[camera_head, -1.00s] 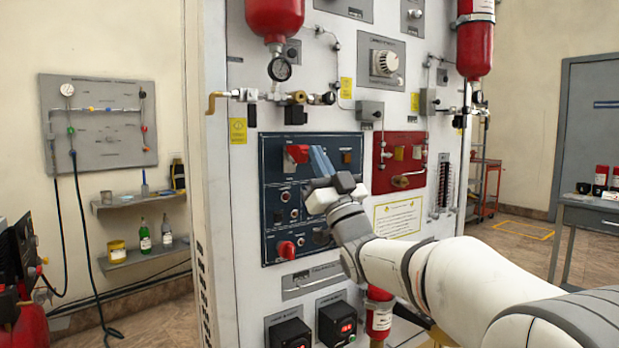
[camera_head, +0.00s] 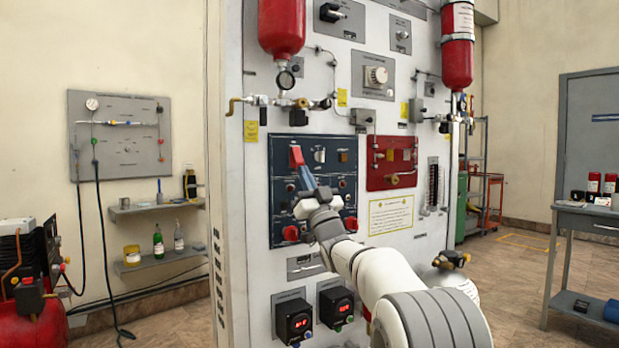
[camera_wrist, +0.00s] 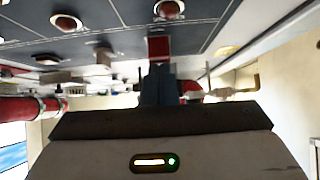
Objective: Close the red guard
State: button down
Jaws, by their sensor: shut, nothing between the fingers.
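The red guard (camera_head: 296,156) is at the upper left of the dark blue panel (camera_head: 279,217). It stands out from the panel and looks raised, though its hinge is too small to make out. My gripper (camera_head: 304,172) is shut and empty, with its blue-grey fingers pointing up at the panel. The fingertips are right at the guard's lower end; I cannot tell whether they touch. In the wrist view, a red block that looks like the guard (camera_wrist: 159,48) is straight ahead of the fingertips (camera_wrist: 159,68).
A switch (camera_head: 319,155) sits just right of the guard, and red knobs (camera_head: 291,233) are lower on the panel. A red valve panel (camera_head: 391,162) is to the right. Pipes and a gauge (camera_head: 285,79) are above. The floor at right is partly clear.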

jog(key=shift+w+a+f, duration=0.15)
jog(key=shift+w+f, duration=0.1)
jog(key=shift+w, duration=0.15)
jog(key=shift+r, duration=0.2)
dwell(0.3)
jog(key=shift+f, duration=0.1)
